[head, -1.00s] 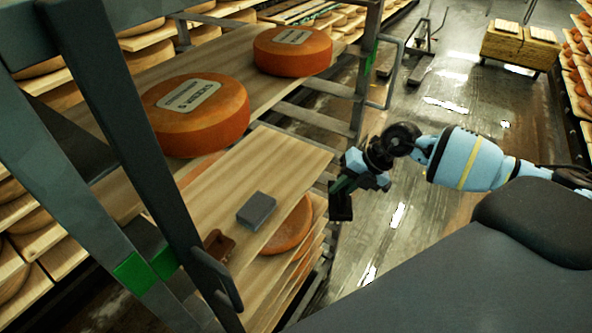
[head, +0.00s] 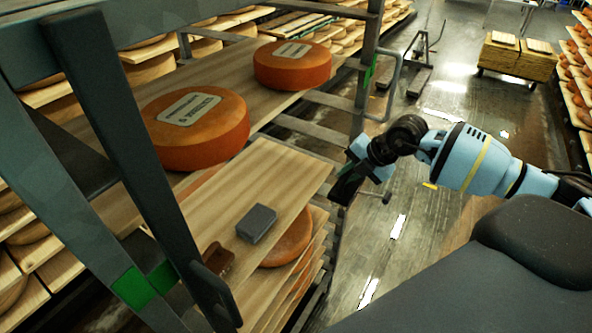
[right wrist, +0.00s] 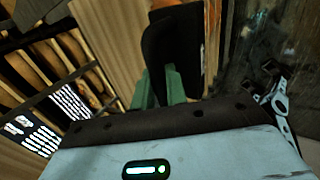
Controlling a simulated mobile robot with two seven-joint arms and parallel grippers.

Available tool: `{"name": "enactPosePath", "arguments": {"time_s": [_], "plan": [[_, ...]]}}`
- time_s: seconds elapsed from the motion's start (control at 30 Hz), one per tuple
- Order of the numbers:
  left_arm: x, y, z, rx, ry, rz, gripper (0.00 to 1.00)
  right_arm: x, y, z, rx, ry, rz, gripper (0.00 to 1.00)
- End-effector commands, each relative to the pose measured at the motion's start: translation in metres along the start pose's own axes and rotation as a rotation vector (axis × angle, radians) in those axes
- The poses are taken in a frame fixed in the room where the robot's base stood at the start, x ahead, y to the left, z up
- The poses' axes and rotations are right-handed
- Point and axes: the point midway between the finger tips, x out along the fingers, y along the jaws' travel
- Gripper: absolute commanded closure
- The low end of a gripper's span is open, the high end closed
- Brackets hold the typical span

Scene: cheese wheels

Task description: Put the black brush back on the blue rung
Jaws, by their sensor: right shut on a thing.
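My right gripper (head: 353,174) is at the open end of the rack, just right of the wooden shelf boards. It is shut on a dark, flat thing that looks like the black brush (head: 345,188). In the right wrist view, the black brush (right wrist: 165,45) stands out beyond the green fingers (right wrist: 172,85), with wooden boards close by on its left. The fingers hide part of it, and I cannot make out bristles. I cannot pick out a clearly blue rung; the rack's visible cross bars (head: 310,130) look grey. My left gripper is not in view.
A grey block (head: 256,223) and a small brown thing (head: 217,258) lie on the near board (head: 275,175). Orange cheese wheels (head: 200,130) sit on the shelf behind. A dark rack post (head: 125,150) crosses the left side. The floor (head: 415,220) right of the rack is open.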

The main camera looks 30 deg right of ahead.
Motion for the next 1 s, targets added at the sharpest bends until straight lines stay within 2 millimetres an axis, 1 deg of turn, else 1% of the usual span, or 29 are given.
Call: {"name": "enactPosePath", "arguments": {"time_s": [0.03, 0.1, 0.37, 0.5, 0.6, 0.7, 0.8, 1.0], "plan": [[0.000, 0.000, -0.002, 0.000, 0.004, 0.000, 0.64, 0.005, 0.014, -0.001, -0.001, 0.001, 0.011, 1.00], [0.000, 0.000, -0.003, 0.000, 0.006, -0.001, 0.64, 0.013, 0.028, -0.001, -0.001, 0.002, 0.011, 1.00], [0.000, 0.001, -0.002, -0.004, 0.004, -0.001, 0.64, 0.048, 0.076, -0.001, -0.001, 0.002, 0.006, 1.00], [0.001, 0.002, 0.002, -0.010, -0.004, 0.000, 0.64, 0.067, 0.101, -0.001, -0.001, 0.003, 0.005, 1.00], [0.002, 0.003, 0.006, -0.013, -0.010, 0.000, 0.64, 0.077, 0.116, -0.001, -0.001, 0.002, 0.002, 1.00], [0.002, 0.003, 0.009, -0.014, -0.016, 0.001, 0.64, 0.084, 0.126, -0.001, -0.001, 0.001, 0.002, 1.00], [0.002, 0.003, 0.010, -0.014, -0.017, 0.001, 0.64, 0.087, 0.131, 0.000, -0.002, 0.001, 0.001, 1.00], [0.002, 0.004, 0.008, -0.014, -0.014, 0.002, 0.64, 0.088, 0.131, 0.000, -0.002, 0.000, 0.002, 1.00]]}}
